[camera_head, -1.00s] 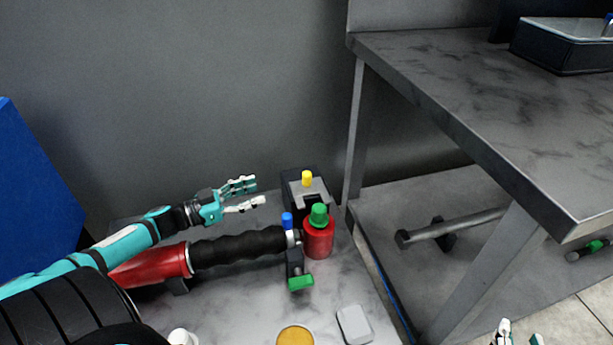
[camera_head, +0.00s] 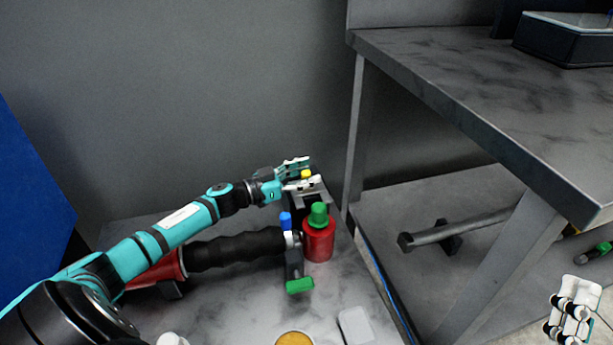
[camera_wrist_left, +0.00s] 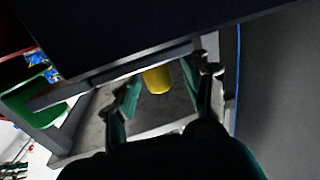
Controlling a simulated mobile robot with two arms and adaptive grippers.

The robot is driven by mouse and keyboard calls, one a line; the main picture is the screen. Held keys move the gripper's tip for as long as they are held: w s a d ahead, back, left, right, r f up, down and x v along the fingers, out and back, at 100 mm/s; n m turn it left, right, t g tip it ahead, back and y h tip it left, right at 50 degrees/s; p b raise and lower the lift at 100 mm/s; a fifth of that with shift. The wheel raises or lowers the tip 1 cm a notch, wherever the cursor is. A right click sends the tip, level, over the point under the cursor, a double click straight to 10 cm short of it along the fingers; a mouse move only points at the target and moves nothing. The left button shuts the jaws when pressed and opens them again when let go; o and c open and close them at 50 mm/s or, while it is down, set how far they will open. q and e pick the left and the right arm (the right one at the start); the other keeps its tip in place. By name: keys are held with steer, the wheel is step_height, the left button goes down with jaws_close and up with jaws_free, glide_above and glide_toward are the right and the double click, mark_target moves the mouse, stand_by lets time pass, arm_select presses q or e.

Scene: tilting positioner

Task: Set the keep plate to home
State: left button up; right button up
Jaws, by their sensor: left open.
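A yellow knob (camera_head: 306,174) stands on a light grey plate (camera_head: 321,192), which looks like the keep plate, on a dark block at the far edge of the workbench. My left gripper (camera_head: 309,171) reaches over from the left, open, with a finger on each side of the yellow knob. In the left wrist view the yellow knob (camera_wrist_left: 157,79) shows between the spread fingers, with no clear contact. Fingers hide part of the plate. My right gripper (camera_head: 568,315) is at the lower right, away from the bench; its opening is unclear.
A red cylinder with a green cap (camera_head: 319,242) stands just in front of the block. Beside it are a blue knob (camera_head: 286,221), a green handle (camera_head: 299,286) and a black ribbed sleeve (camera_head: 235,249). A grey table (camera_head: 480,110) stands to the right.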

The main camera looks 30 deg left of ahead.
arm_select(q)
steer(key=shift+w, duration=0.15)
steer(key=shift+c, duration=0.3)
steer(key=c, duration=0.9)
steer(key=shift+d, duration=0.1)
jaws_close()
